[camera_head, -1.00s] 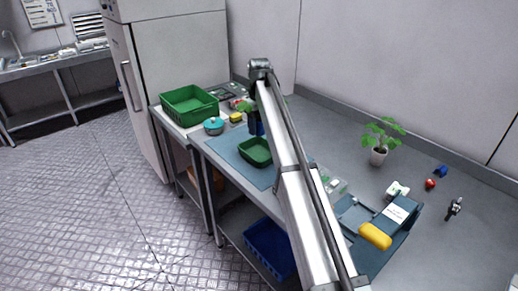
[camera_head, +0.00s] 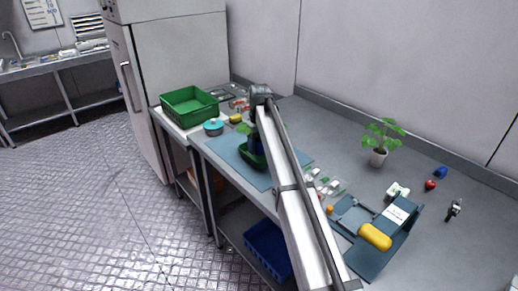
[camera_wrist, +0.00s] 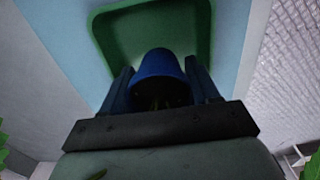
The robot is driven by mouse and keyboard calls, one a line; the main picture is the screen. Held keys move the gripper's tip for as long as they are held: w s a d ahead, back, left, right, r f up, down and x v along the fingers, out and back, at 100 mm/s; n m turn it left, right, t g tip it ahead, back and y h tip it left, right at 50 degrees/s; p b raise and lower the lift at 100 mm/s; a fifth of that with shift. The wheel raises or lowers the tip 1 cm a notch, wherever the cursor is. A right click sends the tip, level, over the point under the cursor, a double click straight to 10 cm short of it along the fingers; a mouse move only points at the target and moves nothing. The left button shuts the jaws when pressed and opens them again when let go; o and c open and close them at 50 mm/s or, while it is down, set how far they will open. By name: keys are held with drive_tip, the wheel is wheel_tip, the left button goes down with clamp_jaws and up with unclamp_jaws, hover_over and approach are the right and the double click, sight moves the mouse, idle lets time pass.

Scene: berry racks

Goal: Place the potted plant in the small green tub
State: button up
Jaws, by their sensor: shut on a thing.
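The small green tub (camera_head: 246,158) sits on the light blue mat, partly hidden behind my arm. It also shows in the wrist view (camera_wrist: 112,32). My gripper (camera_wrist: 160,78) is shut on the dark blue pot (camera_wrist: 157,64) of a potted plant. In the head view, some of its green leaves (camera_head: 243,129) show left of my arm. The pot is over or inside the tub's opening; I cannot tell whether it touches the tub floor. My gripper and arm hide much of the plant.
A larger green crate (camera_head: 190,117) and a teal-lidded pot (camera_head: 213,127) stand at the left. A blue-grey tray (camera_head: 375,262) with a yellow item (camera_head: 375,236) lies in front. Bare mat surrounds the tub.

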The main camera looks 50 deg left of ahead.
sight(259, 139)
drive_tip(key=shift+f, duration=0.85)
drive_tip(key=shift+f, duration=0.1)
drive_tip(key=o, duration=0.8)
wheel_tip(259, 139, up, 12)
drive_tip(key=shift+r, duration=0.1)
